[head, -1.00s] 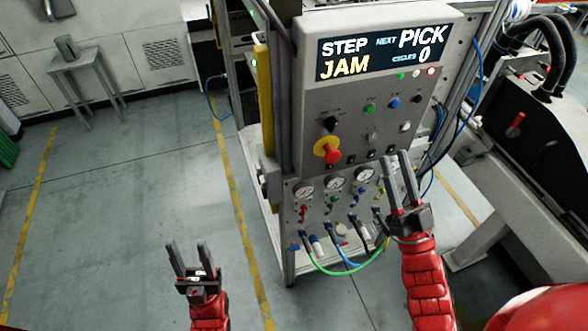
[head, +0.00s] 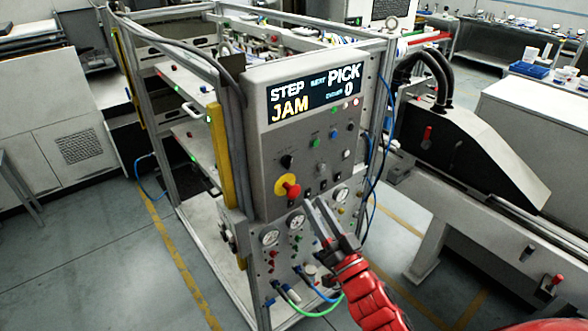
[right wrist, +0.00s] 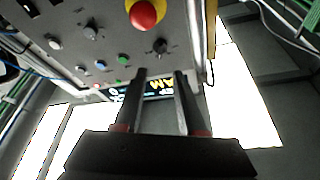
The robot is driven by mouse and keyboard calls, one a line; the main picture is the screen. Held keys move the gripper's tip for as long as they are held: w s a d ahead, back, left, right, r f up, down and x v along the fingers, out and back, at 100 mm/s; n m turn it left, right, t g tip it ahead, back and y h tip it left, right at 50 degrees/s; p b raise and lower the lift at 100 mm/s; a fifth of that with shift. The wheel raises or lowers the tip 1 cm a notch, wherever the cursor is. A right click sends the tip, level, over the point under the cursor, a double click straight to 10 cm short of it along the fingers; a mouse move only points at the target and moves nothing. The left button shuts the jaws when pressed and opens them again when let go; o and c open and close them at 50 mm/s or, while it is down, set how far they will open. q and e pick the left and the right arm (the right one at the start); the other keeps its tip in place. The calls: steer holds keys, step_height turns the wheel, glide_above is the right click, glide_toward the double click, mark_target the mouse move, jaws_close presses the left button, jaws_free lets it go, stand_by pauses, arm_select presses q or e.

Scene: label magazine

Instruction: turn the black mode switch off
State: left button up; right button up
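The black mode switch (head: 287,161) is a small dark knob on the grey control panel (head: 264,140), above and left of the red emergency stop button (head: 293,190) on its yellow base. My right gripper (head: 314,203) is open and empty, in front of the panel's lower right, below and right of the switch, apart from it. In the right wrist view the panel appears upside down. The black switch (right wrist: 160,46) shows there beyond the open fingers (right wrist: 160,72). Which way it points is too small to tell. My left gripper is out of view.
The panel display (head: 315,93) reads STEP, NEXT PICK, JAM and cycles 0. Green, blue, grey and white buttons sit right of the switch. Gauges (head: 270,238) and hoses (head: 300,297) are below. A yellow post (head: 220,150) stands left. Open floor lies at the left.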

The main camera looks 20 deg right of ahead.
mark_target(290, 164)
steer(key=p+x, duration=0.3)
steer(key=x, duration=0.7)
steer(key=shift+w+a+r, duration=0.1)
steer(key=shift+w+r, duration=0.05)
steer(key=shift+w, duration=0.2)
jaws_close()
